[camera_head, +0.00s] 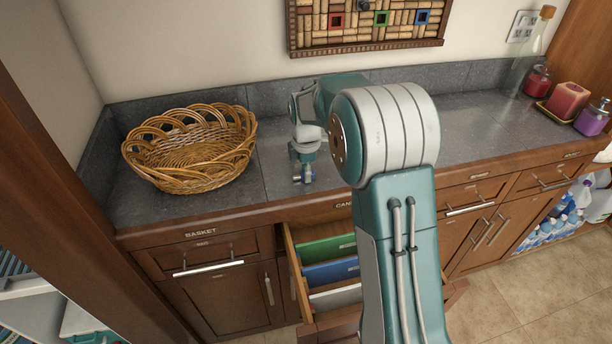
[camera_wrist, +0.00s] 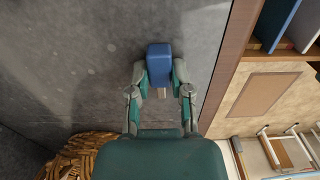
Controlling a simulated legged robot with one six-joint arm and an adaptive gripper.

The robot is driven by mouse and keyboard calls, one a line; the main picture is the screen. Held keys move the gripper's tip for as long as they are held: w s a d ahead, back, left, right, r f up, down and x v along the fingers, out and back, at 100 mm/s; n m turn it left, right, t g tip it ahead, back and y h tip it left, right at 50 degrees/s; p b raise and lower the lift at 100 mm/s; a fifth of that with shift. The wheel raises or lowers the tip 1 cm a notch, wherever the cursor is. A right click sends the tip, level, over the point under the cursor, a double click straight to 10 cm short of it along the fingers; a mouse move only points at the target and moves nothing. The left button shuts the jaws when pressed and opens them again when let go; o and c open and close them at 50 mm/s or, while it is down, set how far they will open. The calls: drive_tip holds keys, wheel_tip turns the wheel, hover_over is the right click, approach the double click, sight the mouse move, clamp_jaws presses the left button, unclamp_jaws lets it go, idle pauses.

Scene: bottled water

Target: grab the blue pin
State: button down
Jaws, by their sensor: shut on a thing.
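The blue pin (camera_wrist: 159,58) shows in the wrist view as a rounded blue block between the two fingertips. My gripper (camera_wrist: 159,76) is shut on it, one finger on each side. A small metal-coloured piece shows just below the blue block, between the fingers. In the head view my gripper (camera_head: 303,173) is low over the grey counter, right of the wicker basket, with a small bit of blue at its tip. I cannot tell whether the pin touches the counter.
A wicker basket (camera_head: 190,150) stands left on the counter (camera_head: 270,130). An open drawer (camera_head: 292,262) with green, blue and white dividers lies below. A cork board (camera_head: 350,22) with red, green and blue squares hangs on the wall. Candles and a bottle (camera_head: 528,55) stand right.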

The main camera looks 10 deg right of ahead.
drive_tip(key=shift+r, duration=0.1)
drive_tip(key=shift+r, duration=0.2)
wheel_tip(320, 180, up, 2)
drive_tip(key=shift+r, duration=0.1)
drive_tip(key=s+d+r, duration=0.7)
drive_tip(key=s+r, duration=0.3)
drive_tip(key=s, duration=0.1)
drive_tip(key=shift+s+d, duration=0.3)
drive_tip(key=shift+s, duration=0.1)
